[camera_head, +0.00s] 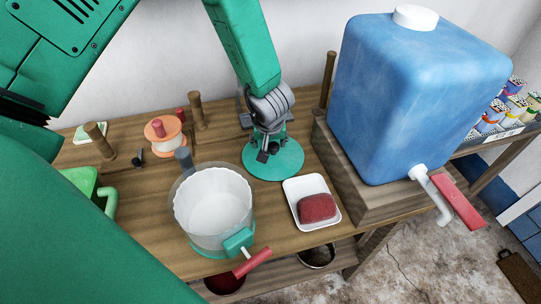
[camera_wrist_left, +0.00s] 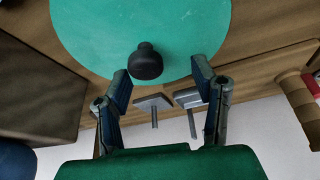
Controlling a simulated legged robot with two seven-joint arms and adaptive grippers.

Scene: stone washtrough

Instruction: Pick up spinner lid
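The spinner lid (camera_head: 287,163) is a flat green disc lying on the wooden table behind the white dish. Its dark round knob (camera_wrist_left: 146,62) stands up from the disc (camera_wrist_left: 85,25) in the wrist view. My left gripper (camera_head: 266,152) is over the lid, partly hiding it in the head view. In the wrist view its two fingers (camera_wrist_left: 163,82) are apart, with the knob just beyond the tips, between their lines, and nothing held. The spinner bowl (camera_head: 213,205), clear with a white basket and a red-handled crank, stands front left of the lid. My right gripper is not in view.
A blue water tank (camera_head: 415,100) with a red-handled tap stands on a wooden block to the right. A white dish (camera_head: 296,187) holds a red sponge (camera_head: 317,207). Wooden pegs (camera_head: 197,110) and an orange-and-white spool (camera_head: 163,132) stand at the back left.

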